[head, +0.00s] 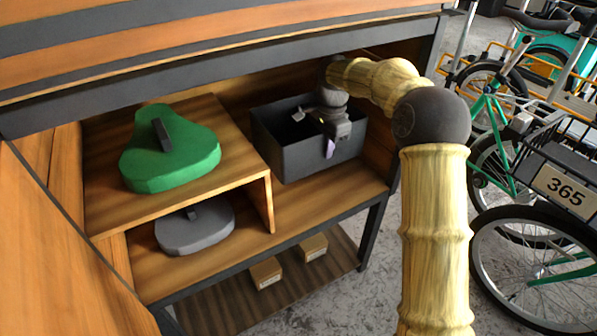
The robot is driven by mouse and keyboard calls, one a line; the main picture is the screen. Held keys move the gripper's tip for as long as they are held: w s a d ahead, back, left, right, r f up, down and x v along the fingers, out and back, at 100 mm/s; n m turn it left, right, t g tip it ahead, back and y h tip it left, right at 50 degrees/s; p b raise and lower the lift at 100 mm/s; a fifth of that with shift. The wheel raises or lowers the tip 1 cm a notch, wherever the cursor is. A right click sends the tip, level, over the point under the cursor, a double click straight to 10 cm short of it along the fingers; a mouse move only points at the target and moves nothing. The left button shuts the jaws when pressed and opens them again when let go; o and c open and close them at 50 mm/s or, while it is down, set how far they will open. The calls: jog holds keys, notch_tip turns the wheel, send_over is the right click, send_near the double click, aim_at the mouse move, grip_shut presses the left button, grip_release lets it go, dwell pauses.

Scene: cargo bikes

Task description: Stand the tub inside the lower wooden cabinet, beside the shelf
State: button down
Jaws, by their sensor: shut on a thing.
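The tub (290,160) is a dark grey open box inside the wooden cabinet (300,222), to the right of the small wooden shelf (240,182). It looks upright, with its left side close to the shelf's right panel. I cannot tell whether its base rests on the board or is slightly above it. My gripper (331,143) comes in from the upper right and is shut on the tub's front wall at the rim. The gripper hides part of the tub's inside, and the fingertips are hard to make out.
A green saddle-shaped thing (170,160) lies on the shelf, and a grey one (195,230) lies under it. Two small boxes (265,272) sit on the slatted rack below. A dark beam (220,85) crosses above the opening. Bicycles (530,200) stand to the right.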

aim_at(325, 169)
jog(key=shift+f+b, duration=1.15)
jog(key=shift+f, duration=1.25)
notch_tip(325, 169, down, 5)
jog(key=b, duration=0.2)
jog(key=shift+f+b, duration=0.1)
jog(key=shift+b, duration=0.2)
jog(key=c, duration=1.6)
grip_release()
jog(key=shift+f, duration=0.1)
